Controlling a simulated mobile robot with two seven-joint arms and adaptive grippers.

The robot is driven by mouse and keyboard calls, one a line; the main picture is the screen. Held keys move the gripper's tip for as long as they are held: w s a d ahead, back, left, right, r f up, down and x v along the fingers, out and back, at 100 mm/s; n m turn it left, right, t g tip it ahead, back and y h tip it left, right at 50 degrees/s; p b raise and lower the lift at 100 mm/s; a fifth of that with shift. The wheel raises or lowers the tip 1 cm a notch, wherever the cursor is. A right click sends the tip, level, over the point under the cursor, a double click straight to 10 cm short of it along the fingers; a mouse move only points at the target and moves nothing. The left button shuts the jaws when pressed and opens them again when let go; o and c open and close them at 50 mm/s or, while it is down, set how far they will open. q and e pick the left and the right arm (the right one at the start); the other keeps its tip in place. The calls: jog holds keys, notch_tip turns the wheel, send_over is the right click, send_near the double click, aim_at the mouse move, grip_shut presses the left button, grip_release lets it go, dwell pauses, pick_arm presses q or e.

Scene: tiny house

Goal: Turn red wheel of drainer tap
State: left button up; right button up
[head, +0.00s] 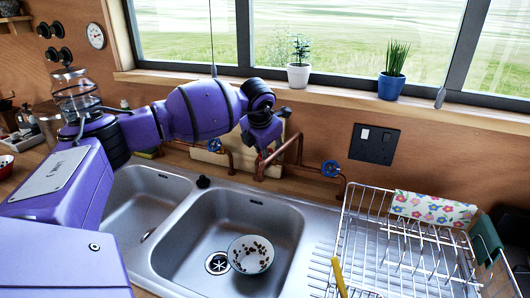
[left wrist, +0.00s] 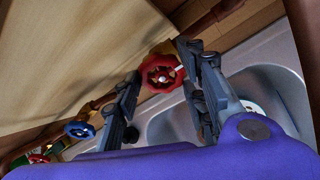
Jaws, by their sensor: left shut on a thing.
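The red wheel (left wrist: 163,74) of the tap shows between the two fingertips of my left gripper (left wrist: 160,64) in the left wrist view. The gripper is shut on the wheel, with one finger at each side of it. In the head view my left gripper (head: 262,143) points down at the copper pipes behind the sink, and it mostly hides the red wheel there. My right gripper is in neither view.
The sink (head: 190,240) holds a speckled bowl (head: 250,254). A wire dish rack (head: 400,245) stands at the right. Potted plants (head: 299,75) line the windowsill. A glass jar (head: 72,88) stands at the left.

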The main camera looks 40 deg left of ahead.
pick_arm(q)
jog(key=n, duration=0.3)
jog(key=shift+s+a+h+p, duration=0.1)
jog(key=shift+a+h+p, duration=0.05)
jog(key=shift+h+p, duration=0.2)
jog(key=shift+n, duration=1.1)
jog(key=o, duration=1.1)
jog(key=v, duration=1.2)
jog(key=shift+a, duration=0.2)
jog(key=shift+s+f, duration=0.1)
